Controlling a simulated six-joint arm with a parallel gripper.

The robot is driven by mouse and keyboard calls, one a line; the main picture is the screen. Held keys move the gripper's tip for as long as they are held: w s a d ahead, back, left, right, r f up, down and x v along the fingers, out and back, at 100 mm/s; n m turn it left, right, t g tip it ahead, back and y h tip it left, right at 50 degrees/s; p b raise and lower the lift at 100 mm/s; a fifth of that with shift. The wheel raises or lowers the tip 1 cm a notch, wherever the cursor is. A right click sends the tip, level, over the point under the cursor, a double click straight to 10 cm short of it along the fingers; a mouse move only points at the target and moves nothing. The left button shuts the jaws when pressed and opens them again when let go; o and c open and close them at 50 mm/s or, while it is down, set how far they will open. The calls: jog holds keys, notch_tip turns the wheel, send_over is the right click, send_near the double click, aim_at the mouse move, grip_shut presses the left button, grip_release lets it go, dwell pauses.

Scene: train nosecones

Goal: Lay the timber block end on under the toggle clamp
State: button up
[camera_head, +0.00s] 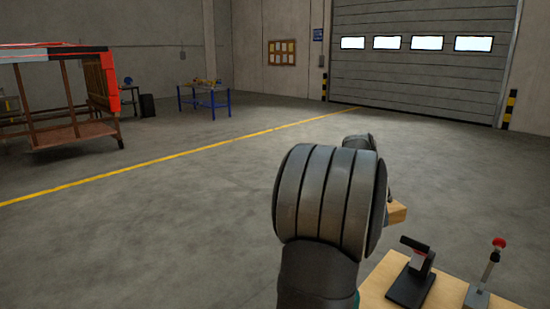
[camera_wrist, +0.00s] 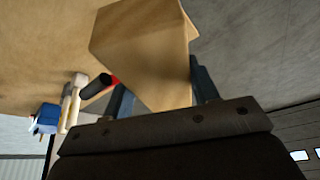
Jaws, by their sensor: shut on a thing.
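The timber block (camera_wrist: 145,45) is pale wood and fills the upper middle of the wrist view. My gripper (camera_wrist: 163,92) is shut on it, one dark finger on each side. In the head view only an end of the block (camera_head: 397,213) shows right of my arm, which hides the fingers. The block appears above and behind a wooden bench top (camera_head: 374,291). On the bench stand a black fixture (camera_head: 410,280) with a raised bar and a grey-based upright lever (camera_head: 485,275) with a red knob. I cannot tell for certain which is the toggle clamp.
In the wrist view a black cylinder (camera_wrist: 96,87), a pale wooden item (camera_wrist: 72,100) and a blue item (camera_wrist: 45,118) lie left of the block. A blue table (camera_head: 205,95) and a red-topped frame (camera_head: 65,95) stand far off. The floor between is clear.

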jog(key=w+a+f+n+t+y, duration=0.1)
jog(key=w+a+f+n, duration=0.15)
jog(key=a+f, duration=0.45)
jog(key=w+a+f+n+t+y, duration=0.15)
jog(key=a+f+n, duration=0.25)
jog(key=a+f, duration=0.4)
jog(key=s+a+f+n+y, duration=0.1)
jog(key=s+a+f+n, duration=0.1)
jog(key=a+f+n, duration=0.35)
jog(key=s+a+f+n+y, duration=0.1)
jog(key=s+a+f+n, duration=0.1)
jog(key=a+f, duration=0.55)
jog(key=s+f, duration=0.5)
jog(key=f, duration=0.1)
jog(key=shift+a+f, duration=0.25)
jog(key=shift+a, duration=0.05)
jog(key=shift+t, duration=0.25)
